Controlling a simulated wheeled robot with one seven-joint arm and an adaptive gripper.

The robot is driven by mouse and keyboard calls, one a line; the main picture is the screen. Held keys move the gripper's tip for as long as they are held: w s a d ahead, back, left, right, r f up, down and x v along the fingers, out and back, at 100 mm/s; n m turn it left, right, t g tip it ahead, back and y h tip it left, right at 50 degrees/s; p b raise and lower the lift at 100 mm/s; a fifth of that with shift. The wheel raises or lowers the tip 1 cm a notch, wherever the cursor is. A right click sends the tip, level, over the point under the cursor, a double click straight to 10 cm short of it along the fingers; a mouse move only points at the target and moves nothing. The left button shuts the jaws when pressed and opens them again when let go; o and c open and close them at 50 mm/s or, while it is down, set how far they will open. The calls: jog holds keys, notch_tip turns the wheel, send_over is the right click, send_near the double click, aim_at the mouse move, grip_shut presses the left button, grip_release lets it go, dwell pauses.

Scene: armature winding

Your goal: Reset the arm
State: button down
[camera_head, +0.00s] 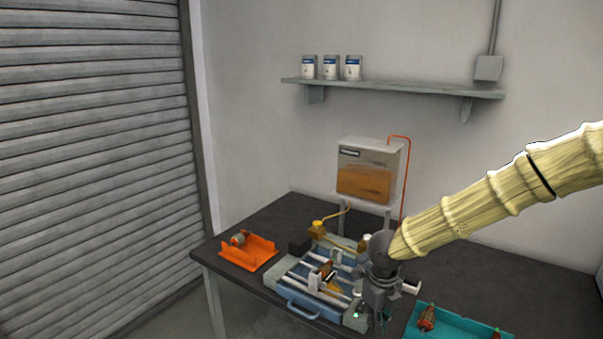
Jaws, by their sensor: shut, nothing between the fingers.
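My arm (470,208) reaches in from the right edge of the head view, and its textured yellow surface ends above the table. My gripper (379,318) points down at its end, dark grey and small, over the right side of the blue winding fixture (299,307). The gripper is shut and nothing shows between its fingers. The fixture has pale rails and an armature (330,278) lies across its middle. My wrist hides the fixture's right rear part. I cannot tell whether the fingertips touch anything.
An orange tray (262,258) holding an armature stands left on the dark table (222,246). A teal tray (455,326) with armatures is front right. A box with an orange window (365,182) stands behind. A wall shelf (400,88) bears cans. The table's right rear is clear.

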jog(key=s+d+f+n+t+h+b, duration=0.1)
jog(key=s+d+f+n, duration=0.1)
jog(key=s+f+n, duration=0.4)
jog(key=s+d+f+n+h, duration=0.15)
jog(key=f+n, duration=0.25)
jog(key=f, duration=0.5)
jog(key=s+d+f+n+t+h+b, duration=0.1)
jog(key=s+d+f+n, duration=0.3)
jog(key=f, duration=0.3)
jog(key=s+a+f+n+g+y, duration=0.1)
jog(key=s+a+f+n+y, duration=0.1)
jog(key=s+f+n, duration=0.3)
jog(key=s+a+f+n+g+y, duration=0.1)
jog(key=s+f+n, duration=0.3)
jog(key=s+n, duration=0.7)
jog(key=s+b, duration=0.1)
jog(key=s, duration=0.7)
jog(key=shift+a+f+y, duration=0.35)
jog(key=shift+a+f, duration=0.05)
jog(key=shift+a, duration=0.1)
